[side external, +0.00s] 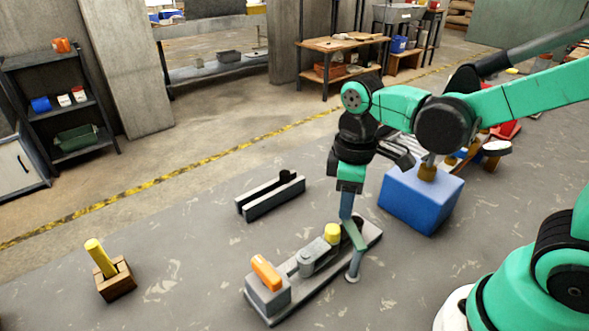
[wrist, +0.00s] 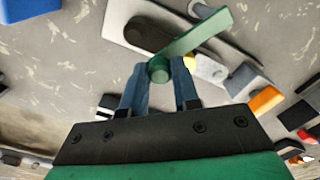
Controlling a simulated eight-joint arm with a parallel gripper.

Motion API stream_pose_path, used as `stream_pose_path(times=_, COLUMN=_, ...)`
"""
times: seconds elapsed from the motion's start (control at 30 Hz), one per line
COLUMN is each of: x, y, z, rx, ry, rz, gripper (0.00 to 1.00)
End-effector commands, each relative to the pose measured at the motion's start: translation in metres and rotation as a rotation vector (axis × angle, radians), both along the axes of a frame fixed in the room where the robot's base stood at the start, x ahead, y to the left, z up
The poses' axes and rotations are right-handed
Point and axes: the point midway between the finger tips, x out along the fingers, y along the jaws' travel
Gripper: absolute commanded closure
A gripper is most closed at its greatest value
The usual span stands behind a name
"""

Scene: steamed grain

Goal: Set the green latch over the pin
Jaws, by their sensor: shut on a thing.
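My gripper (side external: 346,213) is shut on the green latch (side external: 355,236), above the right part of a grey base plate (side external: 317,281). In the wrist view, my fingertips (wrist: 160,76) hold the latch's round end. Its flat green arm (wrist: 203,34) reaches to the upper right. A grey post with a wide foot (side external: 352,278), possibly the pin, stands at the plate's near edge, below the latch's free end. It is partly hidden under the latch in the wrist view. I cannot tell whether they touch.
The plate carries an orange piece (side external: 266,272) and a grey part (side external: 316,255) with a yellow knob (side external: 332,233). A blue box (side external: 420,200) stands close on the right. A grey channel piece (side external: 270,197) lies behind. A wooden block with a yellow peg (side external: 100,258) stands left.

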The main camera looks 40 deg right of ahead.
Motion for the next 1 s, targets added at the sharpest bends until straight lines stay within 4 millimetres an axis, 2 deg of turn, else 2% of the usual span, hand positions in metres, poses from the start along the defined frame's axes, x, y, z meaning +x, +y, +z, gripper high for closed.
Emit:
stream_pose_path(times=0.23, x=0.001, y=0.003, z=0.0, rx=0.002, ry=0.005, rz=0.047, gripper=1.0)
stream_pose_path(times=0.57, x=0.006, y=0.028, z=0.0, rx=0.001, ry=0.005, rz=0.466, gripper=1.0)
stream_pose_path(times=0.87, x=0.006, y=0.03, z=0.0, rx=0.003, ry=0.004, rz=0.498, gripper=1.0)
stream_pose_path(times=0.9, x=0.006, y=0.03, z=0.0, rx=0.003, ry=0.003, rz=0.498, gripper=0.72)
stream_pose_path(times=1.0, x=0.007, y=0.03, z=0.0, rx=0.003, ry=0.002, rz=0.497, gripper=0.43)
